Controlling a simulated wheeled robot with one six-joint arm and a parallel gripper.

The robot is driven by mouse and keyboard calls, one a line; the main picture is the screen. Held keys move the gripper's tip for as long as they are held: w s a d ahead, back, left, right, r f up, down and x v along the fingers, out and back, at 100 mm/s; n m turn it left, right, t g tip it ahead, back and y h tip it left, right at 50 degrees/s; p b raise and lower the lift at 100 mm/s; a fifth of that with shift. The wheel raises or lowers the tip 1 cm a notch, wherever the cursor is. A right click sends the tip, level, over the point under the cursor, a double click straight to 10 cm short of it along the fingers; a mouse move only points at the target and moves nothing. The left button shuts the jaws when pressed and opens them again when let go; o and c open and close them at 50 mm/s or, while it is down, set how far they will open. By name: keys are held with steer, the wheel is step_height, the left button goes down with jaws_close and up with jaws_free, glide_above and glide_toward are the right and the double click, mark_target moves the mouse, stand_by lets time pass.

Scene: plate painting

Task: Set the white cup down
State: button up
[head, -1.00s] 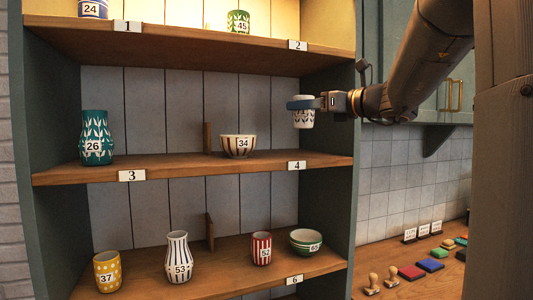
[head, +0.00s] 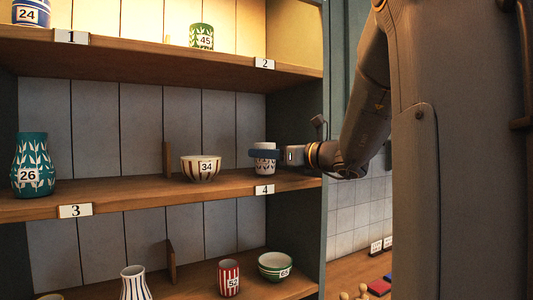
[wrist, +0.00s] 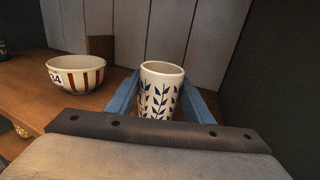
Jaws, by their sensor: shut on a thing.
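The white cup (head: 264,158) with a dark leaf pattern is upright at the shelf section labelled 4, right of the striped bowl. It also shows in the wrist view (wrist: 160,88) between two blue fingers. My gripper (head: 264,153) is shut on the cup from the right, with its fingers around the cup's sides. The cup's base is at or just above the shelf board (head: 225,190); I cannot tell whether it touches. In the wrist view the gripper body hides the cup's bottom.
The striped bowl (head: 201,168) marked 34 stands left of the cup with a gap. A wooden divider (head: 168,160) is behind it. The teal vase (head: 33,165) marked 26 is far left. The shelf above and the right side wall (head: 310,110) bound the space.

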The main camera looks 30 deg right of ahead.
steer(key=shift+f, duration=0.3)
steer(key=shift+f, duration=0.15)
steer(key=o, duration=1.3)
steer(key=shift+s+d, duration=0.15)
steer(key=shift+s, duration=0.15)
steer(key=b+v, duration=0.3)
steer(key=v, duration=0.8)
steer(key=shift+s, duration=0.2)
